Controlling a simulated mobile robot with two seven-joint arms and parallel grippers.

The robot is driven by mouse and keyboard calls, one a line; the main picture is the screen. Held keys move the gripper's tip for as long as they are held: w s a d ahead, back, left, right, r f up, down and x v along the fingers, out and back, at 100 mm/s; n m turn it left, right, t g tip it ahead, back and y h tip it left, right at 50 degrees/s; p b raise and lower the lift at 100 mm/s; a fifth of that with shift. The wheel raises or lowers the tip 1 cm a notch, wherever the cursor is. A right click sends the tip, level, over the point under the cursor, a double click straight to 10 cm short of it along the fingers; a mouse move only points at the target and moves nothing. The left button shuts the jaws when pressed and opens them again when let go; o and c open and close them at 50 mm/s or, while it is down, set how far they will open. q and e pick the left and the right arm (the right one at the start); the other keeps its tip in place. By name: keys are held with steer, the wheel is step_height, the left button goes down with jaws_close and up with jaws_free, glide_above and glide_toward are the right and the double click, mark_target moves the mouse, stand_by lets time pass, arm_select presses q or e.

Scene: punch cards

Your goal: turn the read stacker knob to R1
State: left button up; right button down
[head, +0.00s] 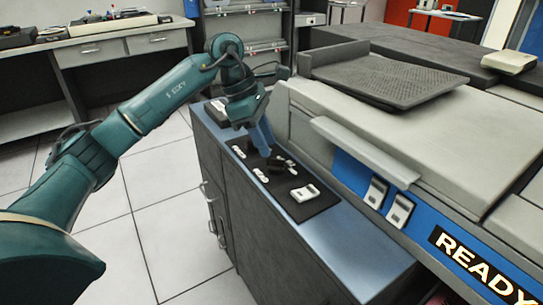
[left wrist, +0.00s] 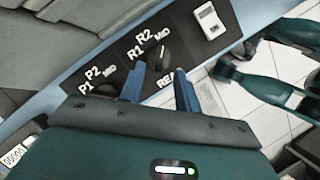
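The read stacker knob (left wrist: 164,54) is a dark round knob on a black panel (left wrist: 189,47), beside the white labels R1, R2 and MID. In the head view my left gripper (head: 264,138) hangs over the panel (head: 318,205) and partly hides the knobs. My right gripper is not in view.
Labels P1, P2 and MID mark another knob area, partly behind one finger. A white switch (head: 304,193) is on the panel's near end. The grey machine (head: 420,130) with a blue READY front (head: 470,258) rises close on the right. Floor at left is clear.

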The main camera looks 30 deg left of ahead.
mark_target(274, 158)
arm_select(q)
steer(key=shift+x, duration=1.8)
steer(key=shift+c, duration=0.5)
jaws_close()
